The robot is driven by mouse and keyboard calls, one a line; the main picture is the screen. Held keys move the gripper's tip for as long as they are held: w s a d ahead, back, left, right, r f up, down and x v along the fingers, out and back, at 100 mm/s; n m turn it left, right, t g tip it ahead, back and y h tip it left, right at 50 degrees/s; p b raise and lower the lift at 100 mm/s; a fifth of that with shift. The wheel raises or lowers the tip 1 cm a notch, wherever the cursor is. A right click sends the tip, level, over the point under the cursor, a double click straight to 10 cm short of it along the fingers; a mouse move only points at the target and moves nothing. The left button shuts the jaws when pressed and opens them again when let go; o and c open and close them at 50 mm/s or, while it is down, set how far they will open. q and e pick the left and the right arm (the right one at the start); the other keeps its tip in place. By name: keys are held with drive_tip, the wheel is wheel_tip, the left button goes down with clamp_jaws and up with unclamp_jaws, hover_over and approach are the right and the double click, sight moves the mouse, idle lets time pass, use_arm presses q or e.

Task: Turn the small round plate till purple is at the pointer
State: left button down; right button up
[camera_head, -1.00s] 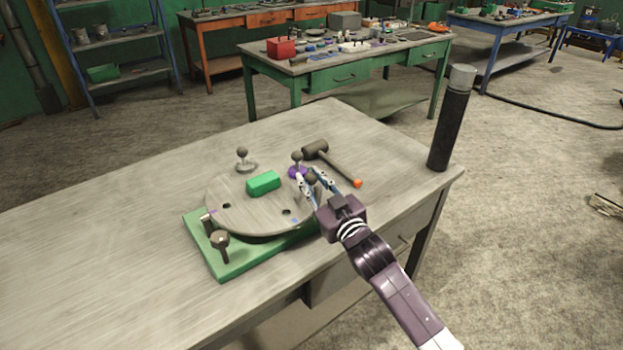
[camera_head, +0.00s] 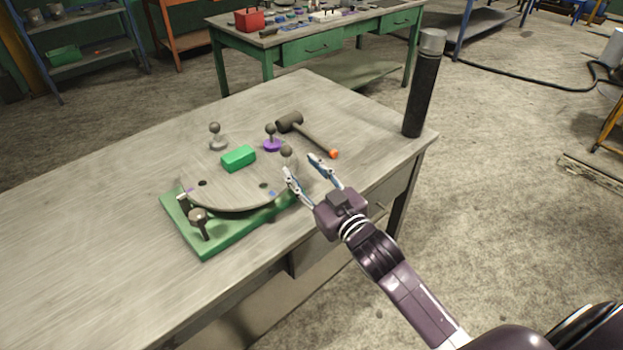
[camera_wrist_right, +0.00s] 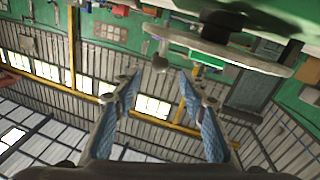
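The round grey wooden plate (camera_head: 225,190) lies on a green base (camera_head: 215,238) on the table. It has dark holes, a blue mark (camera_head: 272,194) at its front rim and a small purple mark (camera_head: 189,190) at its left rim. A ball knob (camera_head: 287,152) stands at the plate's right edge. My right gripper (camera_head: 302,166) is open and empty, just right of this knob and apart from it. In the wrist view the knob (camera_wrist_right: 160,65) shows beyond the open fingertips (camera_wrist_right: 162,76). My left gripper is not in view.
A green block (camera_head: 238,158) is on the plate. A knob with a purple foot (camera_head: 273,144) and a grey-footed knob (camera_head: 217,142) stand behind. A dark knob (camera_head: 199,217) is on the base's front. A mallet (camera_head: 308,134) and a tall black cylinder (camera_head: 422,85) are to the right.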

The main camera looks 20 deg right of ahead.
drive_tip(key=shift+s+d, duration=0.15)
drive_tip(key=shift+s, duration=0.8)
drive_tip(key=shift+s+d, duration=0.1)
drive_tip(key=shift+s, duration=0.8)
drive_tip(key=s+a+f+m+g+h, duration=0.1)
drive_tip(key=s+f+g, duration=0.6)
drive_tip(key=s+f, duration=0.55)
drive_tip(key=s+f+m+g+h, duration=0.15)
drive_tip(key=s+f+g, duration=0.65)
drive_tip(key=s, duration=0.8)
wheel_tip(320, 180, down, 26)
drive_tip(key=s, duration=0.2)
drive_tip(key=s+d+f+g, duration=0.1)
drive_tip(key=s+d+f, duration=0.2)
drive_tip(key=s+f, duration=1.3)
drive_tip(key=shift+s+f+n+g, duration=0.4)
drive_tip(key=shift+s+n, duration=0.05)
drive_tip(key=shift+s, duration=0.1)
